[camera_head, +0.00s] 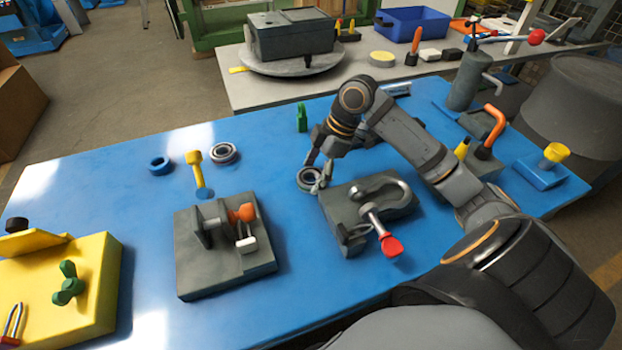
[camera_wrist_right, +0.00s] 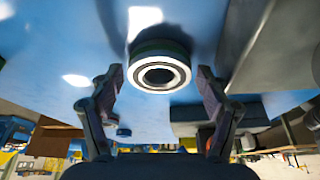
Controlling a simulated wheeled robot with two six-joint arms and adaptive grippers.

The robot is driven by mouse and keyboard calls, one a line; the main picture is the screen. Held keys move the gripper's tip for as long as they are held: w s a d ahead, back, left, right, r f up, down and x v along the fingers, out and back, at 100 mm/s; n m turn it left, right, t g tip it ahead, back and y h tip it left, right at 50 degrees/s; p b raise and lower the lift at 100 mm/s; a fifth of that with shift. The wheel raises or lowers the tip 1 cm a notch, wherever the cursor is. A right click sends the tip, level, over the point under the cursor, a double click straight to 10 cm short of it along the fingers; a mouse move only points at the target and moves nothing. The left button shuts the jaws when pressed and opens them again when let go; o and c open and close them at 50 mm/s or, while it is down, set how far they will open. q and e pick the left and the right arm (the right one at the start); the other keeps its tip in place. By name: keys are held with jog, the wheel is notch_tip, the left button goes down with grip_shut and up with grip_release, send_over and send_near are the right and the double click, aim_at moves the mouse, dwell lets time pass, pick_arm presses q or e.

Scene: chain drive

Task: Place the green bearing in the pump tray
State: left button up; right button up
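The green bearing (camera_wrist_right: 137,76) is centred in the right wrist view. It has a pale ring face, a dark bore and a dark green outer edge. In the head view a bearing (camera_head: 301,183) lies on the blue table, partly covered by my right gripper (camera_head: 316,179). The two fingers (camera_wrist_right: 160,76) stand either side of the bearing in the wrist view, with a gap on both sides, so the gripper is open around it. I cannot tell which thing is the pump tray. My left gripper is not in view.
A grey fixture (camera_head: 345,200) with a red-handled clamp stands close beside the bearing. Another grey fixture (camera_head: 195,280), a blue ring (camera_head: 154,168) and a silver bearing (camera_head: 213,152) are to the left. A yellow block (camera_head: 95,285) is at far left. The table's middle left is mostly clear.

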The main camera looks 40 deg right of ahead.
jog(key=shift+r, duration=0.1)
jog(key=c, duration=1.3)
